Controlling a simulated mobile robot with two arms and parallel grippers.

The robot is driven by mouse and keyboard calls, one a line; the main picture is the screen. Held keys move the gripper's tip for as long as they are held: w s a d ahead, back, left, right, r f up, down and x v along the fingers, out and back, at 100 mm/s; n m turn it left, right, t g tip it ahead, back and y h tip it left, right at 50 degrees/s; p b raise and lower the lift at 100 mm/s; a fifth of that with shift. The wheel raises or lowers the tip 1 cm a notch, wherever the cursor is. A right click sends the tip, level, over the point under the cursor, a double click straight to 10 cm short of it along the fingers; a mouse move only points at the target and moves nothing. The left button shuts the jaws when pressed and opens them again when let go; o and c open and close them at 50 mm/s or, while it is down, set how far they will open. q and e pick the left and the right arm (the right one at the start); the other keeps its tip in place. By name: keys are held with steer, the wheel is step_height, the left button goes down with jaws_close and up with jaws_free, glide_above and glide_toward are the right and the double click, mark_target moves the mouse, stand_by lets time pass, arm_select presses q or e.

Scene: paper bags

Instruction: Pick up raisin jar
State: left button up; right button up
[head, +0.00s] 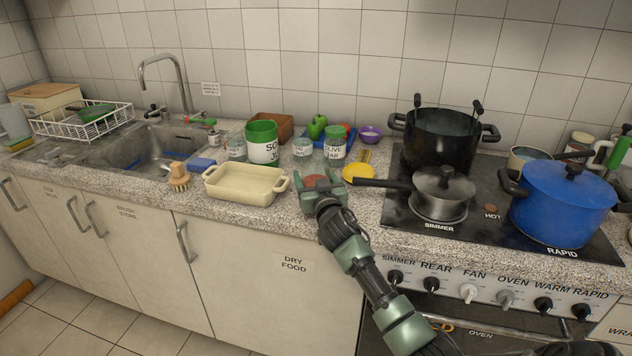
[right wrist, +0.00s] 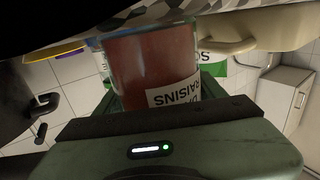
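The raisin jar (right wrist: 150,65) is a clear jar with reddish-brown contents and a white label reading RAISINS, upside down in the right wrist view. In the head view only a reddish part of it (head: 316,181) shows at the counter's front edge, behind my right gripper (head: 320,192). In the right wrist view my right gripper (right wrist: 158,92) has its green fingers on either side of the jar. I cannot tell whether they press on it. The jar appears to be at counter level. My left gripper is not in view.
A cream baking dish (head: 246,186) is close on the left. An olive jar (head: 335,150), another glass jar (head: 302,150) and a green-lidded jar (head: 262,143) stand behind.

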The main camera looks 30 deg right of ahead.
steer(key=c, duration=0.5)
steer(key=shift+r, duration=0.15)
jaws_close()
steer(key=shift+r, duration=0.1)
